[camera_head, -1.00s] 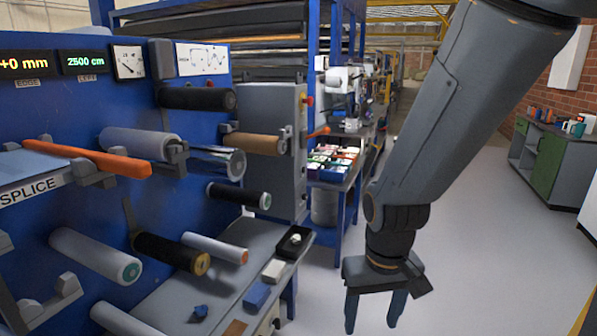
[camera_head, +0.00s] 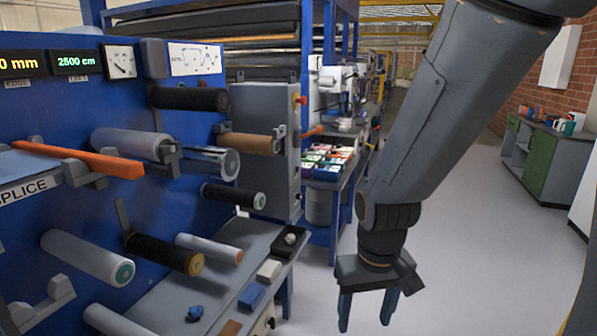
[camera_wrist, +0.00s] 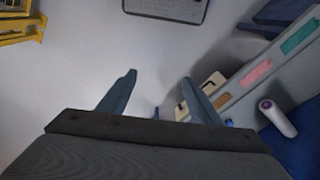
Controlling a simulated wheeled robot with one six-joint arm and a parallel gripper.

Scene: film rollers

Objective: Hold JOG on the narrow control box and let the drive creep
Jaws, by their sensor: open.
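My gripper (camera_head: 366,318) hangs open and empty over the floor, to the right of the blue roller machine and its bench. In the wrist view its two fingers (camera_wrist: 160,88) are spread apart with grey floor between them. I cannot read a JOG label in any view. A small cream box (camera_head: 263,322) at the front edge of the bench is partly cut off, and I cannot tell whether it is the narrow control box. A cream part with dark slots (camera_wrist: 214,84) shows beside the right finger in the wrist view. The blue drive panel (camera_head: 60,120) carries several rollers.
The grey bench (camera_head: 170,290) below the rollers holds a black tray (camera_head: 290,243), a white block and a blue block. A grey cabinet (camera_head: 270,165) with a red button stands behind. The floor (camera_head: 470,200) to the right is clear up to a green-doored cupboard (camera_head: 544,160).

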